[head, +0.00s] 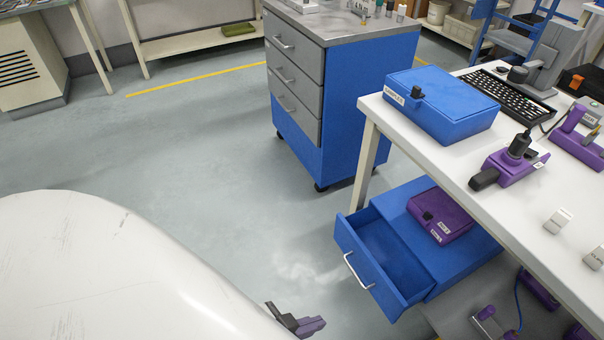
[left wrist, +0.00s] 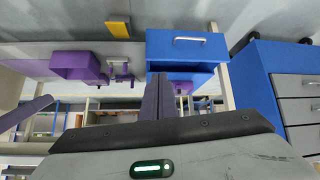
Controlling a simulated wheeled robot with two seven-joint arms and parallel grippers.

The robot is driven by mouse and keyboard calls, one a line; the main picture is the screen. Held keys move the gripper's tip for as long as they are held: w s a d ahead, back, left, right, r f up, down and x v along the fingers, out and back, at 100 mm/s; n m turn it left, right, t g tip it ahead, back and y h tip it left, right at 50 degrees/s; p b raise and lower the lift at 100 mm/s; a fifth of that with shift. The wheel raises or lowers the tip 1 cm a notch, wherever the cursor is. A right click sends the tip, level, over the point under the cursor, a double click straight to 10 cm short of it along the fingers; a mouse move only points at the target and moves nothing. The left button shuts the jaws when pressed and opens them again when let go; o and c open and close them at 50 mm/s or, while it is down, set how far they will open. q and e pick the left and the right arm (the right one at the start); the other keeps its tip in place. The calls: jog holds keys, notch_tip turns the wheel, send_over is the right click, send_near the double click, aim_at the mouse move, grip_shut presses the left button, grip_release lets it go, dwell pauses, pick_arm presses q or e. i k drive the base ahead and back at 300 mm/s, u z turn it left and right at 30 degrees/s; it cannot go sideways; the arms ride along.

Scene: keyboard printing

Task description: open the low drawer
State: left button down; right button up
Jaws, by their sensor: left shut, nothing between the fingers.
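The low blue drawer (head: 346,240) stands pulled out of its blue housing (head: 470,252) under the white table, and its empty-looking inside shows. Its silver handle (head: 357,270) is on the front panel. My left gripper (head: 312,325) is at the bottom edge of the head view, in front of the drawer and apart from the handle. In the left wrist view the gripper (left wrist: 158,98) is shut with nothing held, and the drawer front (left wrist: 160,48) and handle (left wrist: 188,40) show beyond it. My right gripper is not in view.
A purple box (head: 440,216) sits on the drawer housing. The white table (head: 530,190) above holds a blue box (head: 440,103), a black keyboard (head: 508,97) and purple devices. A blue-and-grey cabinet (head: 345,90) stands behind. The floor left of the drawer is clear.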

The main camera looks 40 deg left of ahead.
aim_at(395, 278)
jog(key=u, duration=0.55)
jog(key=k, duration=0.6)
jog(key=u, duration=0.4)
jog(key=i, duration=1.1)
